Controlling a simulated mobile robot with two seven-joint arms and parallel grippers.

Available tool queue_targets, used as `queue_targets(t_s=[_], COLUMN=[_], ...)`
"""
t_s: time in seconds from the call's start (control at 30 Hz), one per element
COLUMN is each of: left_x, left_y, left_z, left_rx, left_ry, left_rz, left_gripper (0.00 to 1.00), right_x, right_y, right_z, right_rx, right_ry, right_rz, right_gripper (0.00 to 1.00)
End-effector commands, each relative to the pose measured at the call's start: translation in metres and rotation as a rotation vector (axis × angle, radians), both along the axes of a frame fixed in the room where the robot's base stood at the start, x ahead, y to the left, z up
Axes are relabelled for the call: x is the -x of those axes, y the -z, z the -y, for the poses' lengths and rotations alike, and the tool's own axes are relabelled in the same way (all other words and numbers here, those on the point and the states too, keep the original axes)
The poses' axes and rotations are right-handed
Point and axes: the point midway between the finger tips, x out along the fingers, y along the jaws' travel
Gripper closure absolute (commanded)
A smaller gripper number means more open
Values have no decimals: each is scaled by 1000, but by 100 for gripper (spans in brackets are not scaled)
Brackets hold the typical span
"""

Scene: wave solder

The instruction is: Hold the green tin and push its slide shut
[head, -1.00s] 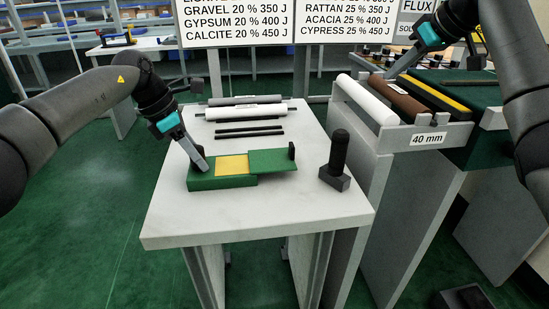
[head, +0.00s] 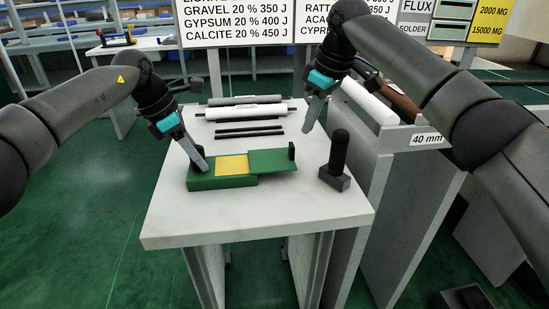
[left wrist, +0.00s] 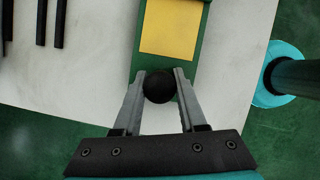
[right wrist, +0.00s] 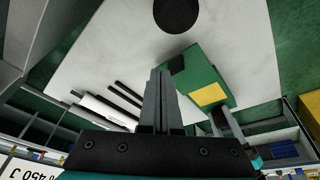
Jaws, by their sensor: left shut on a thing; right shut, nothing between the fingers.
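The green tin (head: 222,182) lies on the white table. Its green slide (head: 273,161) is drawn out to the right, and a yellow inside (head: 232,165) shows. A small black tab (head: 291,151) stands at the slide's right end. My left gripper (head: 200,165) is at the tin's left end; in the left wrist view its fingers are shut on a round black knob (left wrist: 159,87) there. My right gripper (head: 308,128) is shut and empty, above the table's back right, apart from the slide. The tin also shows in the right wrist view (right wrist: 203,72).
A black block with an upright handle (head: 337,165) stands right of the slide. Rollers (head: 245,112) and black rods (head: 250,130) lie at the table's back. A rack labelled 40 mm (head: 425,138) stands to the right. The table's front is clear.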

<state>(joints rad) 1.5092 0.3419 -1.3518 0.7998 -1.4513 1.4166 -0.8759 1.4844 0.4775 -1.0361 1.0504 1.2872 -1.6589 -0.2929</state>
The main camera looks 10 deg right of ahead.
Motion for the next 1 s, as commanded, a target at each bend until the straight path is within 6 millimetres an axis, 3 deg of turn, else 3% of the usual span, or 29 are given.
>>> queue_targets(t_s=[0.2,0.4,0.63,1.0], left_x=[1,1,1,1], left_y=[4,4,4,4], left_z=[-1,-1,-1,-1], left_rx=[-5,-5,-5,-5], left_ry=[-1,-1,-1,-1], left_rz=[-5,-4,-4,-4], left_gripper=[100,100,100,100], right_x=[1,0,0,0], right_y=[35,56,67,67], right_z=[0,0,0,0], right_rx=[-2,-2,-1,-1], right_ry=[0,0,0,0], right_rz=[-3,-1,1,2], right_gripper=[100,100,100,100])
